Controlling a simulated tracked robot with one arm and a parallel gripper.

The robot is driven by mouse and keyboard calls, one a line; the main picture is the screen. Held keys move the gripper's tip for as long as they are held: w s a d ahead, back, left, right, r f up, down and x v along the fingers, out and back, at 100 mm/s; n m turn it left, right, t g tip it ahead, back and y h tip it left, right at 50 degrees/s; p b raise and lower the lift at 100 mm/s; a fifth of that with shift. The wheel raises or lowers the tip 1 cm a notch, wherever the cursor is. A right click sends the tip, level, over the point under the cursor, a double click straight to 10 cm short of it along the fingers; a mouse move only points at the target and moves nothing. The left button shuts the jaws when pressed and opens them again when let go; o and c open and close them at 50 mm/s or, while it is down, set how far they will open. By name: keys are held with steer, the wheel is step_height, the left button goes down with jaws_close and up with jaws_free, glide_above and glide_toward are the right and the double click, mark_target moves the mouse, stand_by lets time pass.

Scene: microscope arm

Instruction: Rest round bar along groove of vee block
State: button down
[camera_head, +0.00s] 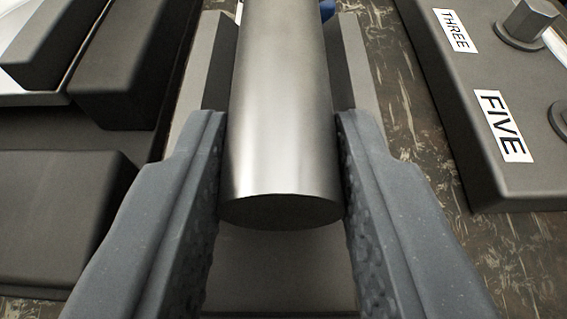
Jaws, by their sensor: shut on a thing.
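The round bar (280,110) is a smooth grey metal cylinder. It runs away from me up the middle of the view, with its near end face low in the centre. My gripper (281,150) is shut on the bar near this end, one textured finger on each side. The vee block (205,75) is grey and lies beneath the bar. Its raised sides show left and right of the bar, and the bar lines up with the groove between them. The bar hides the groove bottom, so I cannot tell whether it touches the groove.
A dark grey block with labels THREE (454,30) and FIVE (503,125) and hexagonal pegs (528,22) stands at the right. Dark grey blocks (60,215) stand close on the left. A strip of mottled tabletop (425,125) is bare right of the vee block.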

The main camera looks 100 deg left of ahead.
steer(key=c, duration=1)
jaws_free()
steer(key=shift+d, duration=0.1)
steer(key=v, duration=1.3)
steer(key=shift+w+d+r, duration=0.1)
steer(key=shift+d+r, duration=0.05)
steer(key=shift+d, duration=0.2)
